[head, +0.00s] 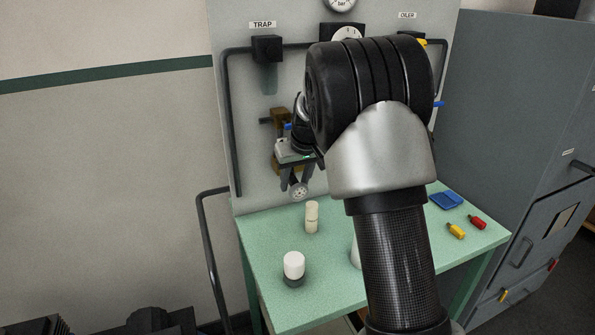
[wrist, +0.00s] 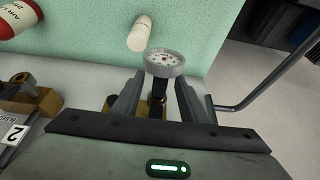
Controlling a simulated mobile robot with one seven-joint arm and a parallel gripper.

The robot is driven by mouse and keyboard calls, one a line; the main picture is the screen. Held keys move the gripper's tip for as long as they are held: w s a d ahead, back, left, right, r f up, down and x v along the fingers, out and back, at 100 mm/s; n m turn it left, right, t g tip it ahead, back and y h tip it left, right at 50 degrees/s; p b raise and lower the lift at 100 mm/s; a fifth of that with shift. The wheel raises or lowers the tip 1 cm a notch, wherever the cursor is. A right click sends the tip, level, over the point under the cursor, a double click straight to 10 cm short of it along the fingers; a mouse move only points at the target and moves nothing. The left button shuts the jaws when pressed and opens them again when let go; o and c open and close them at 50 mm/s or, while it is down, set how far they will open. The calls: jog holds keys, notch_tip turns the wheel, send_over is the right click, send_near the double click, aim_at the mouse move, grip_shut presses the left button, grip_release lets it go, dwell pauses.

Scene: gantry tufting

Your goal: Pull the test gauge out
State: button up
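The test gauge (wrist: 165,62) is a small round dial with a white face and a grey rim on a dark stem. In the wrist view its stem stands between the two fingers of my gripper (wrist: 157,92). The fingers are apart, with a narrow gap seen on each side of the stem. In the head view the gauge (head: 298,191) shows just below my gripper's fingertips (head: 296,180), in front of the panel and above the bench. The place where the stem is seated is hidden behind my gripper.
A green bench (head: 265,240) holds a cream cylinder (head: 312,217), a white-topped jar (head: 293,266), a blue tray (head: 446,200), and yellow (head: 456,231) and red (head: 478,222) items. Brass fittings (wrist: 28,100) sit beside my gripper. A dark pipe (head: 228,120) runs down the panel. My arm hides the panel's middle.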

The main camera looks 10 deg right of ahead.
aim_at(300, 185)
jog(key=shift+w+f, duration=0.2)
jog(key=shift+f, duration=0.3)
grip_shut()
jog(key=shift+s, duration=0.1)
jog(key=shift+s+d+b, duration=0.15)
jog(key=shift+s+b, duration=0.35)
jog(key=shift+s, duration=0.3)
jog(key=shift+s+d+b, duration=0.15)
jog(key=shift+s+b, duration=0.3)
jog(key=shift+s, duration=0.3)
